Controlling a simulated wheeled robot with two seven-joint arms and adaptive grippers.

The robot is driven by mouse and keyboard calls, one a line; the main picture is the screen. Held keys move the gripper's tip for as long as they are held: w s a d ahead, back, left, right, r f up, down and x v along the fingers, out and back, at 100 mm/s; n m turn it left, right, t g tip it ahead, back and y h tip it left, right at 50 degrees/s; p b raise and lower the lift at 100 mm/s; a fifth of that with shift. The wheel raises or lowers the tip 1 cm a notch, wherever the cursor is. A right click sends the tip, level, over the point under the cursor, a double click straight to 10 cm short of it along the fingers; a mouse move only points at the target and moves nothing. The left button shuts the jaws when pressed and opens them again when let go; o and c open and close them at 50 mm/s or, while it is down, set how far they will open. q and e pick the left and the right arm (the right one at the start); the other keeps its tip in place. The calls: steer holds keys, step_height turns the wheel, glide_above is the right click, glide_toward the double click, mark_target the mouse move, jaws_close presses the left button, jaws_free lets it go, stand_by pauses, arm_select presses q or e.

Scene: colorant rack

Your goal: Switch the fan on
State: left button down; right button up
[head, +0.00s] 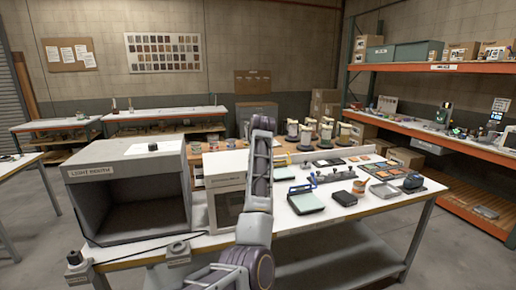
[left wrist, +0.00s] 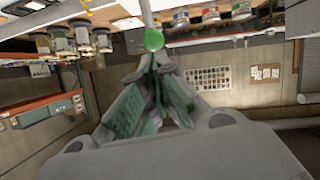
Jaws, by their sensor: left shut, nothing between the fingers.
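No fan can be made out for certain in either view. In the left wrist view, which is upside down, my left gripper (left wrist: 156,60) is shut and empty. A round green knob (left wrist: 153,40) shows just beyond its fingertips, by a pale stalk. I cannot tell whether the tips touch it. In the head view one of my arms rises up the middle, over the table, and hides part of a white cabinet (head: 224,170) with a dark front opening. My left gripper cannot be made out there. My right gripper is not seen.
A grey light booth (head: 124,172) stands left of the white cabinet. On the white table are a scale (head: 306,201), a small orange-brown tin (head: 359,187) and a black device (head: 412,183). Lidded pots (head: 326,130) stand behind. Orange-framed shelving (head: 455,140) stands at the right.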

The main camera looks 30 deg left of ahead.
arm_select(q)
steer(key=shift+r+p, duration=0.8)
steer(key=shift+r, duration=0.1)
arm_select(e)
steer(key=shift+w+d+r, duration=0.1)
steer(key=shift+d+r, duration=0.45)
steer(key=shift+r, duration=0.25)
